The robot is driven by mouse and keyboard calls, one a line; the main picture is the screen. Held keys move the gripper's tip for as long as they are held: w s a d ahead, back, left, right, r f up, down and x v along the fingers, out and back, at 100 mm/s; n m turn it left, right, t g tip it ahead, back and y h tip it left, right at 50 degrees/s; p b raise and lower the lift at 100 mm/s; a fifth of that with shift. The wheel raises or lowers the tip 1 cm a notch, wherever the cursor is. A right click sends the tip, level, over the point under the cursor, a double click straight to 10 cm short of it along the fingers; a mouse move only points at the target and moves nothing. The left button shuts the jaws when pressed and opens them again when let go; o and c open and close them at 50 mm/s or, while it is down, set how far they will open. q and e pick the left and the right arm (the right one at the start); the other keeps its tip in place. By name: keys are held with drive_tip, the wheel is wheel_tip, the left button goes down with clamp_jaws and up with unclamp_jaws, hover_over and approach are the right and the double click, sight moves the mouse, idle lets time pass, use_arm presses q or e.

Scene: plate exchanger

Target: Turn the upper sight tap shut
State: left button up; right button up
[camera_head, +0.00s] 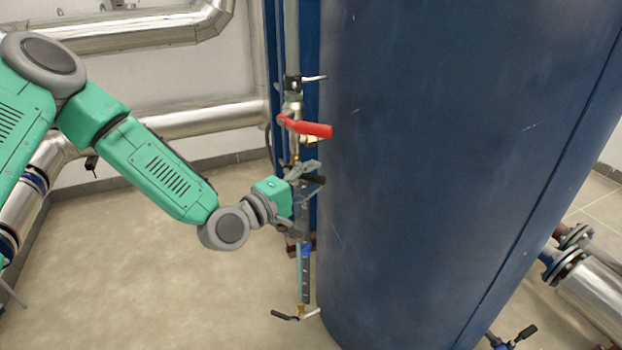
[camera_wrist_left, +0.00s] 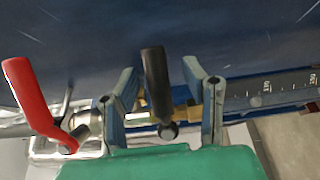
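The upper sight tap has a black lever (camera_wrist_left: 154,75) on a brass body (camera_wrist_left: 186,115) at the top end of the sight glass. In the wrist view the lever stands between the two fingers of my left gripper (camera_wrist_left: 160,88), with a gap on each side. The gripper is open. In the head view my left gripper (camera_head: 309,178) is at the sight-glass column, and the black lever (camera_head: 316,180) shows only in part between its fingers. The sight glass (camera_head: 305,272) with its scale hangs below; it also shows in the wrist view (camera_wrist_left: 275,90). My right gripper is not in view.
A red-handled valve (camera_head: 312,129) sits just above the gripper; its lever is at left in the wrist view (camera_wrist_left: 28,95). A black-handled lower tap (camera_head: 285,316) is at the bottom. The large blue tank (camera_head: 440,170) stands close on the right. Open floor lies left.

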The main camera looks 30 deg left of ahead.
use_arm(q)
drive_tip(key=shift+s, duration=0.25)
drive_tip(key=v, duration=1.1)
drive_tip(key=shift+s+a, duration=0.2)
drive_tip(key=shift+f, duration=0.1)
